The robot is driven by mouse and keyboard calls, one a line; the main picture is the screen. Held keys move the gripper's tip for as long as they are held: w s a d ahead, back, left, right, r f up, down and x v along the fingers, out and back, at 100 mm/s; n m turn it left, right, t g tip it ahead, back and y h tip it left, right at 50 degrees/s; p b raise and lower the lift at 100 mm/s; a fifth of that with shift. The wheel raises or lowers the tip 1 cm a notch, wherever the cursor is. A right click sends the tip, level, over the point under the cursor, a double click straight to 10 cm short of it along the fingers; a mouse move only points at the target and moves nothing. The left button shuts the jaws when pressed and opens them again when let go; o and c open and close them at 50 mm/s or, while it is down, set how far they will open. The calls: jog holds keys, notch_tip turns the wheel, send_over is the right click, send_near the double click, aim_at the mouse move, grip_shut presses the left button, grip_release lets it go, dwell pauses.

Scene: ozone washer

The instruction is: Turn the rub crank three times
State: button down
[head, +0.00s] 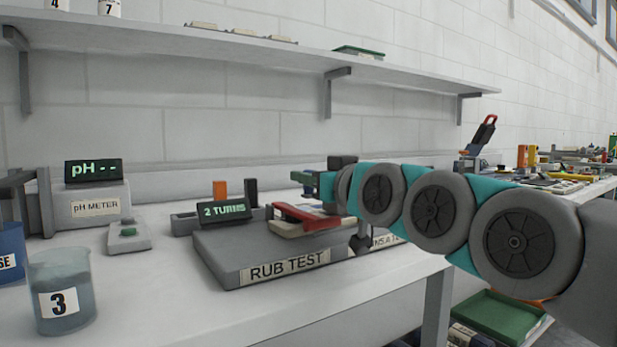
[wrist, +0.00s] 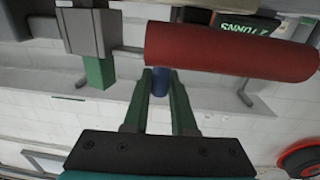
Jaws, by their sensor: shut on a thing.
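The rub test rig (head: 240,262) sits on the white bench, with its label on the front. Its small display (head: 222,210) reads "2 TURNS" and also shows, upside down, in the wrist view (wrist: 245,28). A red part (head: 308,215) lies across the top of the rig; in the wrist view a red cylinder (wrist: 232,50) spans the upper right. My gripper (wrist: 161,75) has its green fingers shut on a blue crank handle (wrist: 160,86), beside the red cylinder. In the head view my arm hides most of the crank.
A pH meter (head: 97,200) stands at the left with a blank "--" reading. A beaker marked 3 (head: 60,298) is at the front left. A shelf (head: 250,50) runs above the bench. A green tray (head: 500,315) is below, at lower right.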

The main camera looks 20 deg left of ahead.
jog(key=shift+w+a+r+m+t+h, duration=0.1)
jog(key=shift+m+t+h, duration=0.3)
jog(key=shift+t+h, duration=0.1)
jog(key=shift+w+a+r+m+t+h, duration=0.1)
jog(key=shift+w+a+m+t+h, duration=0.1)
jog(key=shift+m+t+h, duration=0.2)
jog(key=shift+w+a+m+t+h, duration=0.15)
jog(key=shift+m+t+h, duration=0.15)
jog(key=shift+t+h, duration=0.15)
jog(key=shift+h+b, duration=0.25)
jog(key=shift+b, duration=0.05)
jog(key=shift+w+a+m+t+h, duration=0.15)
jog(key=shift+a+m+t+h, duration=0.1)
jog(key=shift+m+h, duration=0.2)
jog(key=c, duration=0.7)
grip_release()
jog(key=shift+f, duration=0.2)
jog(key=shift+c, duration=0.2)
jog(key=shift+b+v, duration=0.3)
jog(key=shift+v, duration=3.6)
